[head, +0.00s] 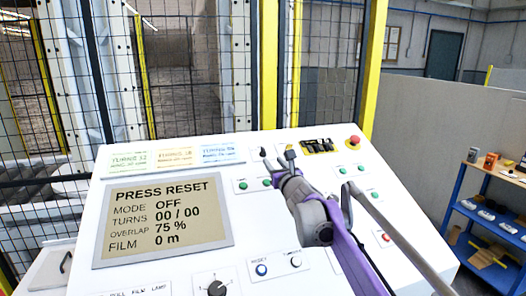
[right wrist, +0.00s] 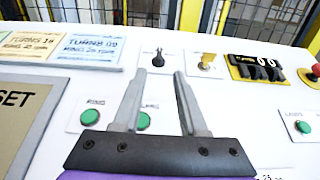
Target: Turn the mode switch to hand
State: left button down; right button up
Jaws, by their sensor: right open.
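The sloped white control panel (head: 130,277) has a display (head: 163,219) reading PRESS RESET, MODE OFF. A small black lever switch (head: 263,152) stands near its top edge; it also shows in the right wrist view (right wrist: 158,58). A brass-coloured key-like switch (head: 290,152) is to its right, also in the right wrist view (right wrist: 207,62). A black rotary knob (head: 217,288) is at the bottom. I cannot read which is the mode switch. My right gripper (head: 283,168) is open and empty; in the right wrist view its fingertips (right wrist: 160,75) lie just below the black lever. My left gripper is out of view.
A blue reset button (head: 261,269) is lower down. A mesh fence (head: 200,80) stands behind the panel, and a blue shelf (head: 490,215) at right.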

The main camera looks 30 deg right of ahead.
aim_at(265, 152)
jog(key=p+x, duration=0.1)
jog(key=x, duration=0.8)
jog(key=shift+w, duration=0.35)
grip_shut()
